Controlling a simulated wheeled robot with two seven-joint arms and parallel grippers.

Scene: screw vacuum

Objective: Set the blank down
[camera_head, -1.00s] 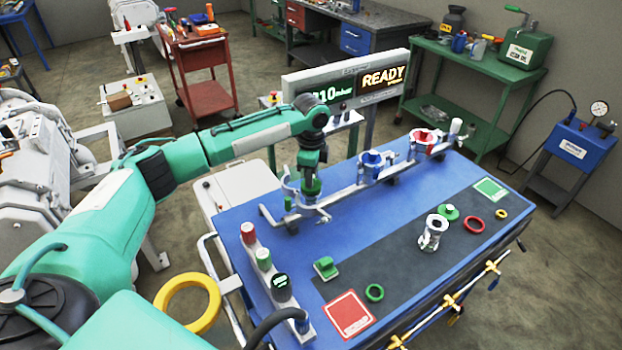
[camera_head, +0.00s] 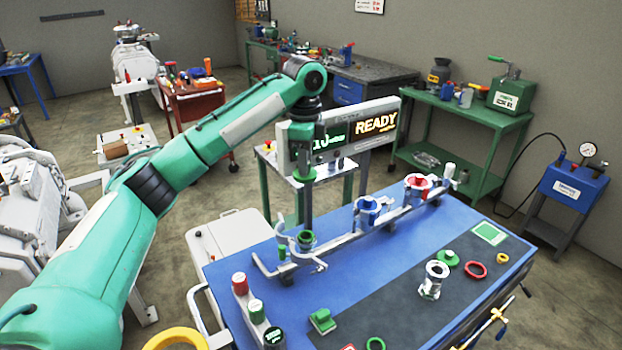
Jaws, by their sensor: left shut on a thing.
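My left gripper (camera_head: 302,150) is raised in front of the display panel, above the left end of the pipe manifold. It is shut on a small green blank (camera_head: 303,174), which shows below the fingers. Under it, the manifold's left port (camera_head: 305,240) has a green ring and an open clamp beside it. The held blank is clear of the port. Another green round part (camera_head: 447,258) lies on the dark mat (camera_head: 400,290). My right gripper is not in view.
The manifold also has a blue port (camera_head: 369,206) and a red port (camera_head: 418,184). A silver fitting (camera_head: 433,281), a red ring (camera_head: 475,270) and a green square (camera_head: 488,233) are on the mat. Open mat lies left of the fitting.

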